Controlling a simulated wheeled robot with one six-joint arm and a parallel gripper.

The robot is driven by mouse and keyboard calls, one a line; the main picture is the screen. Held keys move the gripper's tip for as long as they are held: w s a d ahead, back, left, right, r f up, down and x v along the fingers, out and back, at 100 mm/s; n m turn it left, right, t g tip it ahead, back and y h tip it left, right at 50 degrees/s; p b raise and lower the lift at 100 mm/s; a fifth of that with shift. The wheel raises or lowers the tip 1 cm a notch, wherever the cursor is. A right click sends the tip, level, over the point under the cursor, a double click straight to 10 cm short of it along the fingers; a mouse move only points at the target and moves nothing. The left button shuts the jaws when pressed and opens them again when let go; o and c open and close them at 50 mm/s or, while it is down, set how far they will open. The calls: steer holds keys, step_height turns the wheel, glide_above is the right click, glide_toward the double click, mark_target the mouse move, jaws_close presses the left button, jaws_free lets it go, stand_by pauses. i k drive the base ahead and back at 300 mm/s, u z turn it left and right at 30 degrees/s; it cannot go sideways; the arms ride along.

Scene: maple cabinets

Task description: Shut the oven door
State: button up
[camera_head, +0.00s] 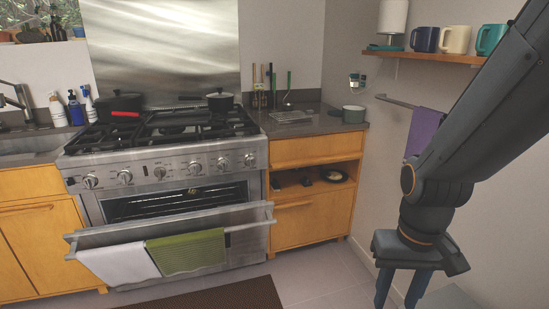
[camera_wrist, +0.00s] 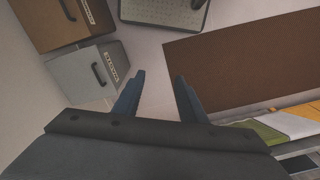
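The oven (camera_head: 160,170) stands below a gas cooktop against the back wall. Its door (camera_head: 112,236) is partly open, tilted out toward me, and the dark cavity with racks (camera_head: 175,202) shows above it. A white towel (camera_head: 118,264) and a green towel (camera_head: 187,252) hang on the door's handle bar. My gripper (camera_head: 400,288) is at the lower right, pointing down, apart from the door and to its right. In the wrist view my gripper (camera_wrist: 158,80) has its two blue fingers spread with nothing between them. The green towel (camera_wrist: 262,130) shows there at the lower right.
A brown mat (camera_head: 225,293) lies on the floor before the oven. A wooden cabinet (camera_head: 310,218) with an open shelf stands right of the oven. A wall shelf (camera_head: 425,55) with mugs and a rail with a purple towel (camera_head: 424,130) are near my arm. Floor (camera_head: 318,275) between is clear.

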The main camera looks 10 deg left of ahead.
mark_target(133, 252)
steer(key=z, duration=1.05)
steer(key=k, duration=0.65)
steer(key=u, duration=1.35)
steer(key=i, duration=0.5)
